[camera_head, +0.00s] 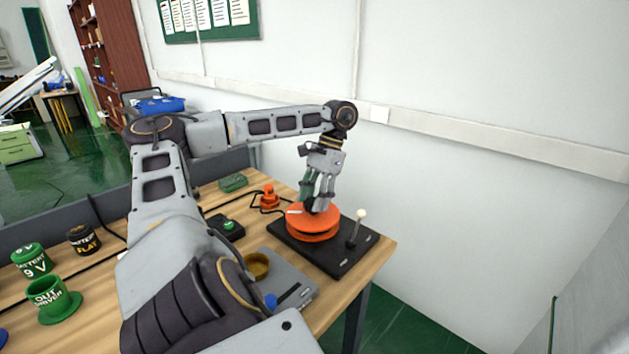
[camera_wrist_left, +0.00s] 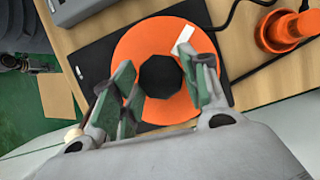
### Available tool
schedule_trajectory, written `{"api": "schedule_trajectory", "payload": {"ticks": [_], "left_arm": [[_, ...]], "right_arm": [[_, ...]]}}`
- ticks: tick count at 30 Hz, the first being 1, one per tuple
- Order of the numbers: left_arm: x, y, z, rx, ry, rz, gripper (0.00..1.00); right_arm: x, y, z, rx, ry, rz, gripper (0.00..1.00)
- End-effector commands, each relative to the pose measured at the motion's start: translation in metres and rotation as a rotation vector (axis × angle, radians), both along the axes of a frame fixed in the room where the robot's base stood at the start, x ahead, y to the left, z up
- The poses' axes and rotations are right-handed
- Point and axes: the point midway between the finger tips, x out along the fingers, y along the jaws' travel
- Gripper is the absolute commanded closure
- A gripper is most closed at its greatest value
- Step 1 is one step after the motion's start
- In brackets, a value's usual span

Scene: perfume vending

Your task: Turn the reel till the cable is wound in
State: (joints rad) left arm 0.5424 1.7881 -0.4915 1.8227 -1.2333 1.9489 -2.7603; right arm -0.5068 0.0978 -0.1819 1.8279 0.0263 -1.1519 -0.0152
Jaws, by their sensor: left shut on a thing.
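The orange reel (camera_head: 316,236) sits on a black base plate (camera_head: 337,262) near the table's right end. In the left wrist view the reel (camera_wrist_left: 150,32) has a black many-sided knob (camera_wrist_left: 160,77) in its middle and a white mark near its rim. My left gripper (camera_head: 315,203) reaches down from above and is shut on the knob. Its fingers (camera_wrist_left: 164,76) stand on either side of the knob. A dark cable (camera_wrist_left: 262,65) runs from the reel side near an orange plug-like part (camera_wrist_left: 284,30). My right gripper is out of view.
A lever with a pale ball tip (camera_head: 361,214) stands on the base plate right of the reel. A green-button box (camera_head: 229,226), a grey device and green and black cups are on the table leftward. The wall is behind.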

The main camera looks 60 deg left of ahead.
Motion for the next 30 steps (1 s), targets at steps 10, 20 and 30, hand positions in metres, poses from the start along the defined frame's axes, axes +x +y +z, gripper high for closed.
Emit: {"api": "schedule_trajectory", "payload": {"ticks": [10, 20, 30], "left_arm": [[0.002, 0.003, 0.001, 0.003, 0.001, -0.220, 0.98], [0.002, 0.003, 0.001, 0.003, 0.000, -0.285, 0.98], [0.002, 0.003, 0.001, 0.003, 0.000, -0.285, 0.52]], "right_arm": [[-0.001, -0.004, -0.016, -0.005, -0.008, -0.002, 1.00], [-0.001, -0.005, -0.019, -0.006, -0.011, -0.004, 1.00], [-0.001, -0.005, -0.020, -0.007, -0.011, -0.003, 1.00]]}}
